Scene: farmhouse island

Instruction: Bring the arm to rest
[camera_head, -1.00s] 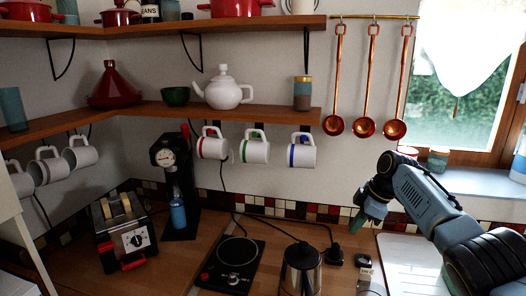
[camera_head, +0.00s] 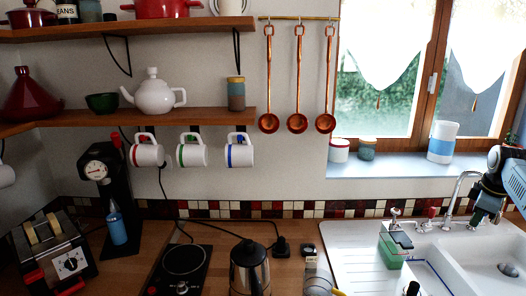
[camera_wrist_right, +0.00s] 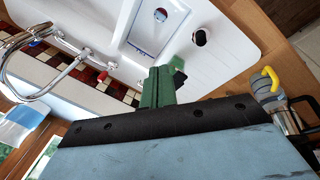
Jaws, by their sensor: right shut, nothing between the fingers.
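My right gripper (camera_head: 478,216) is at the right edge of the head view, above the sink and beside the tap. In the right wrist view its green fingers (camera_wrist_right: 157,88) are together, with nothing between them. The rest of my right arm is mostly cut off by the edge of the head view. My left gripper is in neither current view.
The chrome tap (camera_head: 458,190) stands close to my right gripper, behind the sink (camera_head: 470,262). A green soap holder (camera_head: 394,248) is on the drainboard. A kettle (camera_head: 250,266) and a hotplate (camera_head: 180,268) stand on the wooden counter. Mugs and copper ladles (camera_head: 297,122) hang above.

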